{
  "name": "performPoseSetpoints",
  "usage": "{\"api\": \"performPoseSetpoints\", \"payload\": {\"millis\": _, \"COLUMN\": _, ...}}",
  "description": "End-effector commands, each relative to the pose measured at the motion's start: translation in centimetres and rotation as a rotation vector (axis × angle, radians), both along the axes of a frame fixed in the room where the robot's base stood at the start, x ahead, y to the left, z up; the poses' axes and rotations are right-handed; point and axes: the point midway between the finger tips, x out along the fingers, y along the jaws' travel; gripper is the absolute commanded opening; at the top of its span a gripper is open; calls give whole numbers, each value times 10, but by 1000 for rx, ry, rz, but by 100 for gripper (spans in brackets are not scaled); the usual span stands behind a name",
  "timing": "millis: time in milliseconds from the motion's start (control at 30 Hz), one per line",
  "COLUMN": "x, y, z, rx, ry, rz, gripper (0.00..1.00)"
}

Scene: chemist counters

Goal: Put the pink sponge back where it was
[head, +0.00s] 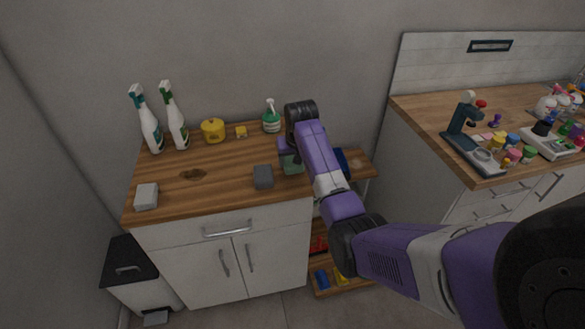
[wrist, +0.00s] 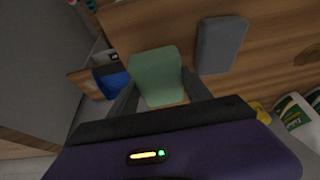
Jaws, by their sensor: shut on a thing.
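My gripper (head: 290,156) is over the right end of the wooden counter (head: 215,170). It is shut on a green sponge (head: 292,164). In the wrist view the green sponge (wrist: 157,75) sits between the two fingers (wrist: 160,95). I cannot tell whether its lower end touches the counter. I cannot make out a pink sponge in either view. A dark grey sponge (head: 263,177) lies on the counter just left of the green one; it also shows in the wrist view (wrist: 220,44). A pale grey sponge (head: 146,196) lies at the front left corner.
Two spray bottles (head: 149,125), a yellow pot (head: 213,130), a small yellow block (head: 241,132) and a green spray bottle (head: 271,119) stand along the back. A lower wooden shelf unit (head: 361,166) is to the right.

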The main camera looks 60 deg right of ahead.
Motion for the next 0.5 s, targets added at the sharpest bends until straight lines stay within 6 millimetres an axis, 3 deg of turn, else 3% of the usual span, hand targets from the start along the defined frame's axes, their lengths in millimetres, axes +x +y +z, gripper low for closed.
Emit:
{"api": "performPoseSetpoints", "payload": {"millis": 233, "x": -1, "y": 1, "z": -35, "rx": 4, "ry": 3, "rz": 0, "gripper": 7}}
{"api": "performPoseSetpoints", "payload": {"millis": 500, "x": 0, "y": 0, "z": -40, "rx": 1, "ry": 1, "rz": 0, "gripper": 7}}
